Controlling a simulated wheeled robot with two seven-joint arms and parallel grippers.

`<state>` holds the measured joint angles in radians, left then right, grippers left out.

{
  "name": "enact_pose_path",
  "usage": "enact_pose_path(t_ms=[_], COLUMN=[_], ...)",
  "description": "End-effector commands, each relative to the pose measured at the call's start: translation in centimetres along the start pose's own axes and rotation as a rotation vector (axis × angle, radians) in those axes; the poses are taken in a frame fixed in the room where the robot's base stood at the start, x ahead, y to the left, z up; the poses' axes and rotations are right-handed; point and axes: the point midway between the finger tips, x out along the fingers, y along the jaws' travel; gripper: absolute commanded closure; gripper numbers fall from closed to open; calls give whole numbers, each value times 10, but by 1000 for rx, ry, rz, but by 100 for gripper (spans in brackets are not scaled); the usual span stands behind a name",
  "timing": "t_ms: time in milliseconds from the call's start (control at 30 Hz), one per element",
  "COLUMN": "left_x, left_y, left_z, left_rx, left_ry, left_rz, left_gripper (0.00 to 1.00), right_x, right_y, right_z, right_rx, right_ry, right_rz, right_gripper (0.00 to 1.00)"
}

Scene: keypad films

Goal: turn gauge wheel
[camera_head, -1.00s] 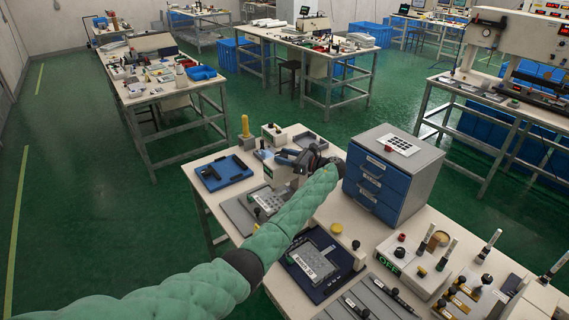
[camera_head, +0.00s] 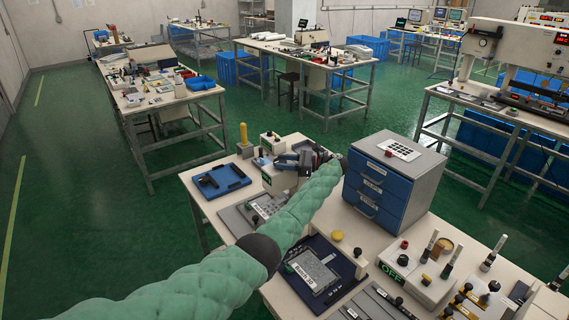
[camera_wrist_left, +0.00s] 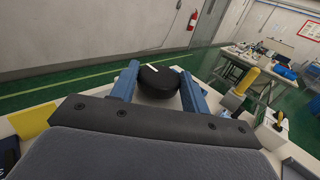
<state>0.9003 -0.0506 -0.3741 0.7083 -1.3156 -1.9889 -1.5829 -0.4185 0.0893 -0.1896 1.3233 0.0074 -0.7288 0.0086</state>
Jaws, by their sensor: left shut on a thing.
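The gauge wheel (camera_wrist_left: 158,84), a round black knob with a white mark on its top, shows in the left wrist view. It sits between the two blue fingers of my left gripper (camera_wrist_left: 160,88), which is shut on it. In the head view my left gripper (camera_head: 284,161) is at the pale gauge stand (camera_head: 277,181) near the bench's back edge. I cannot make out the wheel clearly there. My right gripper is not in view.
A blue drawer cabinet (camera_head: 378,190) stands just right of my left wrist. A blue tray (camera_head: 222,180) and a yellow-handled tool (camera_head: 244,137) are left of the gauge stand. A dark fixture with a grey plate (camera_head: 316,271) lies in front. Several small knobs and tools crowd the right.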

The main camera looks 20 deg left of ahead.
Motion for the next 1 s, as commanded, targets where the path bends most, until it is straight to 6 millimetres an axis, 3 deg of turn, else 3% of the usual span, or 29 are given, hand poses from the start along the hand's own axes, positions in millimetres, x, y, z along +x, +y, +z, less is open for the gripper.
enact_pose_path(t_ms=[133,167,267,700,900,1000], left_x=[0,0,0,0,1,-18], left_y=[0,0,0,-1,-1,7], left_z=[0,0,0,8,37,47], left_rx=[0,-1,-1,-2,-5,-2], left_ry=[0,0,0,0,1,4], left_rz=[0,0,0,-1,0,-4], left_gripper=[77,50,33,33,33,33], right_x=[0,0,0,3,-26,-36], right_y=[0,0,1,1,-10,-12], right_z=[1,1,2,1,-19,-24], right_rx=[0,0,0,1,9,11], right_ry=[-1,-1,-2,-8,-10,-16], right_rz=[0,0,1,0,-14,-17], right_gripper=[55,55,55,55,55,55])
